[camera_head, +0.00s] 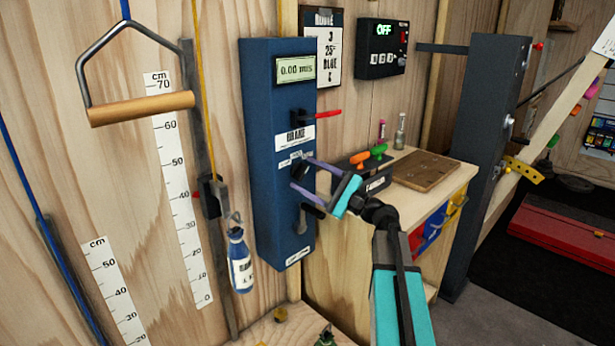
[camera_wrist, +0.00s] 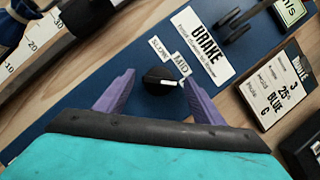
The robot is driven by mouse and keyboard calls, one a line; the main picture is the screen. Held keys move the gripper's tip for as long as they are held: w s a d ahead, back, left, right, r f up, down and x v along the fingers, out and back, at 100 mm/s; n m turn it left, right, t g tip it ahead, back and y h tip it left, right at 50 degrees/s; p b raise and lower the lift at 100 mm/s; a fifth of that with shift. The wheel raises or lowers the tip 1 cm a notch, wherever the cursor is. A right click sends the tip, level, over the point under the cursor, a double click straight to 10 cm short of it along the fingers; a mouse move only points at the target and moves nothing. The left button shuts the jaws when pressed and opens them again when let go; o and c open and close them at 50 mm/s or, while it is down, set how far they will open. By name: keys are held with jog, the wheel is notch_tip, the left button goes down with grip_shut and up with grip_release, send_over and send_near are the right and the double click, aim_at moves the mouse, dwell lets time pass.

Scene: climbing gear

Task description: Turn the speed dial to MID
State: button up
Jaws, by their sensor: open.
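The speed dial (camera_wrist: 158,77) is a round black knob on the blue panel (camera_head: 262,150), seen close in the wrist view. Its white pointer line points right, below the MID label (camera_wrist: 181,65), toward my right finger. The SLOW label (camera_wrist: 159,47) is above the dial; any further label is hidden behind that finger. My gripper (camera_wrist: 157,82) is open, its purple fingers on either side of the dial. I cannot tell whether they touch it. In the head view my gripper (camera_head: 300,174) is at the panel's front, over the dial.
A red-tipped brake lever (camera_head: 325,113) sticks out above the dial, and a black lever (camera_head: 312,211) is below it. A display (camera_head: 295,68) tops the panel. A blue bottle (camera_head: 240,262) hangs left.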

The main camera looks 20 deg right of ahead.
jog(key=shift+w, duration=0.1)
jog(key=c, duration=1.1)
jog(key=shift+n, duration=0.4)
jog(key=n+g+b, duration=0.2)
jog(key=n, duration=0.1)
jog(key=shift+w+d+n+y, duration=0.1)
jog(key=shift+n+y, duration=0.2)
jog(key=shift+n, duration=0.1)
jog(key=shift+r+n+g+h+b, duration=0.2)
jog(key=shift+n+g+b, duration=0.25)
jog(key=shift+n, duration=0.8)
jog(key=shift+r+n+g+h+b, duration=0.1)
jog(key=shift+n+g+h+b, duration=0.3)
jog(key=shift+n, duration=0.85)
jog(key=o, duration=1.1)
